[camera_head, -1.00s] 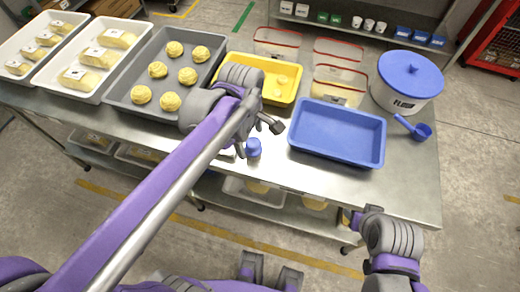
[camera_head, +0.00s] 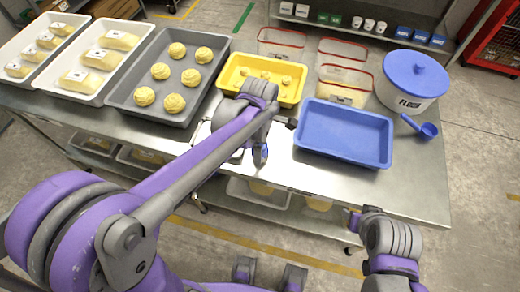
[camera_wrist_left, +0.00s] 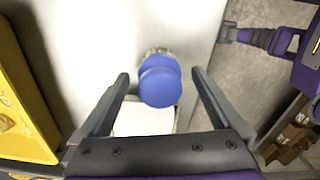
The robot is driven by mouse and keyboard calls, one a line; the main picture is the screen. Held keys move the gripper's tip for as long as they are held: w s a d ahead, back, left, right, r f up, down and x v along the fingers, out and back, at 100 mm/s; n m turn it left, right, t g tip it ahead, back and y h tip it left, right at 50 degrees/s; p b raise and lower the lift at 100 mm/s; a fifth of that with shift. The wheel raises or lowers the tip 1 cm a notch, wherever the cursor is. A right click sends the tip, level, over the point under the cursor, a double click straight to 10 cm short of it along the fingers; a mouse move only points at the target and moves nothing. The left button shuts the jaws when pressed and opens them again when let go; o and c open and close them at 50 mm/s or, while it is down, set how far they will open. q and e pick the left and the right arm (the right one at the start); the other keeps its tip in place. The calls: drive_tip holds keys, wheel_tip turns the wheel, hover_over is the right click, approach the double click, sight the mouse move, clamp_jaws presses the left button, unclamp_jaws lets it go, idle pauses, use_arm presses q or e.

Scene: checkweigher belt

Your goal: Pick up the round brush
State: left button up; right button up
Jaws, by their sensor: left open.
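The round brush (camera_wrist_left: 160,82) has a blue knob with pale bristles showing under its far edge. In the left wrist view it stands on the steel table between the two fingers of my left gripper (camera_wrist_left: 160,75). The fingers are open, with a gap to the knob on each side. In the head view my left gripper (camera_head: 274,140) is over the table's front part and largely hides the brush. My right gripper (camera_head: 357,216) is low at the table's front edge, away from the brush; its jaws are not clear.
A yellow tray (camera_head: 229,92) with dough pieces is just behind my left gripper. A blue tray (camera_head: 345,162) is to the right, with a flour tub (camera_head: 405,98) and blue scoop (camera_head: 428,131) beyond. A white flat object (camera_wrist_left: 145,120) lies near the brush.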

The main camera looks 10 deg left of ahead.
use_arm(q)
drive_tip(key=shift+f, duration=0.95)
drive_tip(key=shift+c, duration=0.2)
drive_tip(key=c, duration=1.4)
